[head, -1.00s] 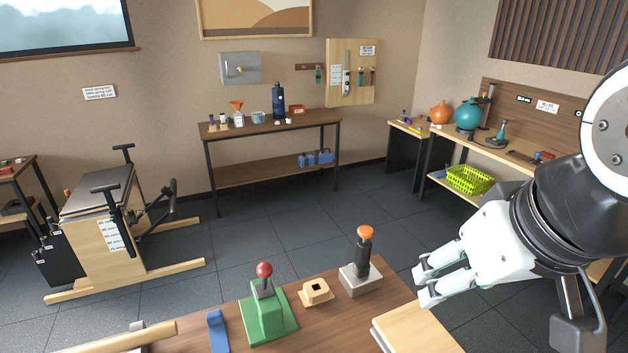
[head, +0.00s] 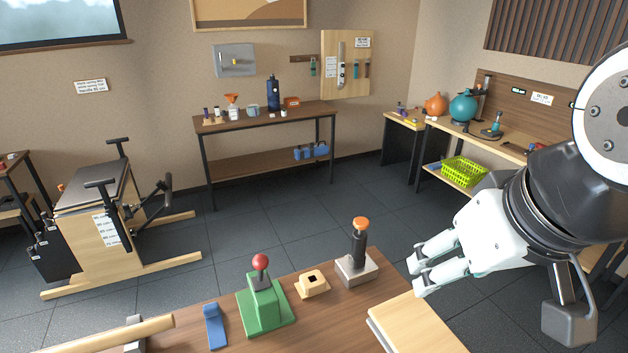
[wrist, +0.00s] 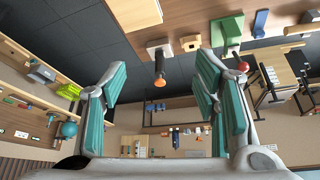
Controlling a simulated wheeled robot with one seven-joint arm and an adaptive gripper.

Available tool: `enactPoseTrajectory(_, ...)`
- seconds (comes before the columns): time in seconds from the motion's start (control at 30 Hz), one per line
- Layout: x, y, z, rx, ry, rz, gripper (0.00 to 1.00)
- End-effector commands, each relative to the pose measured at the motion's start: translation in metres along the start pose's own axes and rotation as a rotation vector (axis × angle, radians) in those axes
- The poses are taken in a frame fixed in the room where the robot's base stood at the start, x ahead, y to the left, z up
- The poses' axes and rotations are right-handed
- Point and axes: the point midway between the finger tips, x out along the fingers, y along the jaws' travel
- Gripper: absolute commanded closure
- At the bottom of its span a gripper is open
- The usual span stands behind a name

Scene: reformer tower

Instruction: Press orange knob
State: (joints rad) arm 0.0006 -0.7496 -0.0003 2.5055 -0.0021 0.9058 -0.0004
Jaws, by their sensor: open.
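The orange knob (head: 361,223) tops a black upright post on a grey metal base (head: 356,270), at the far right part of the wooden bench top. In the wrist view the orange knob (wrist: 160,82) shows between my two fingers, beyond them and a little left of the middle. My gripper (head: 418,270) is open and empty. In the head view it is to the right of the knob and a little lower in the picture, apart from it, above the bench's right end. Nothing hides the knob.
On the bench (head: 230,336) stand a green base with a red ball lever (head: 261,262), a small wooden socket block (head: 311,284) and a blue piece (head: 215,326). A pale wooden board (head: 420,325) lies below my gripper. Open floor lies behind the bench.

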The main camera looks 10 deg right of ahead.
Motion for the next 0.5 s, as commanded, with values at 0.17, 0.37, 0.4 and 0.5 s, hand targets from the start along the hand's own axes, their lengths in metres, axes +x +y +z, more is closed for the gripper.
enactPoseTrajectory(0.17, 0.0, 0.0, 0.0, 0.0, 0.0, 0.0, 0.45)
enactPoseTrajectory(0.37, 0.0, 0.001, -0.001, 0.0, 0.0, 0.004, 0.65)
enactPoseTrajectory(0.4, 0.0, 0.002, -0.002, 0.001, 0.0, 0.01, 0.74)
enactPoseTrajectory(0.5, -0.001, 0.009, -0.012, 0.0, 0.003, 0.049, 0.97)
